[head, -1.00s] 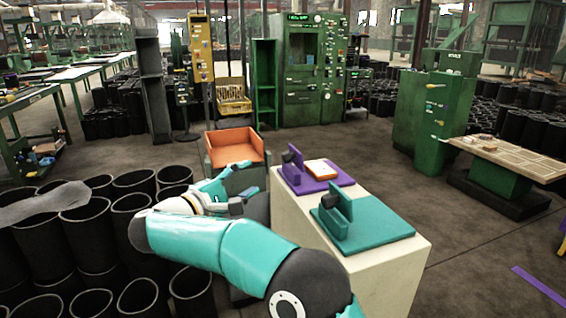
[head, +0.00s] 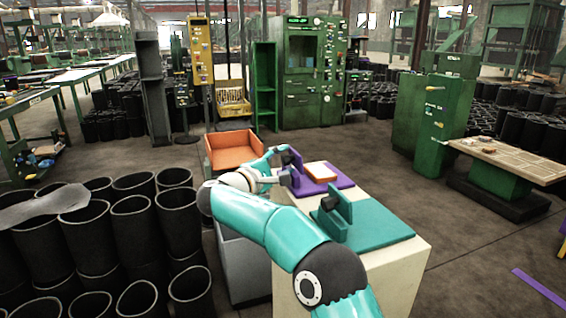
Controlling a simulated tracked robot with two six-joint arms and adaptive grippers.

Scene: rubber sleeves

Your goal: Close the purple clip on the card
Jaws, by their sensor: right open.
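The purple clip (head: 331,185) lies on the far part of a pale block. Its jaw plate stands upright at the left end, with a dark knob on its left side. The card (head: 320,169), orange with a pale top, lies flat on the clip's base, to the right of the upright plate. My right gripper (head: 281,165) is open and empty at the left side of the upright plate, its fingertips close to the knob. I cannot tell whether they touch. My left gripper is not in view.
A teal clip (head: 375,226) with its own upright plate sits nearer on the same pale block (head: 404,272). An orange tray (head: 232,152) stands behind to the left. Several black rubber sleeves (head: 150,235) fill the left floor.

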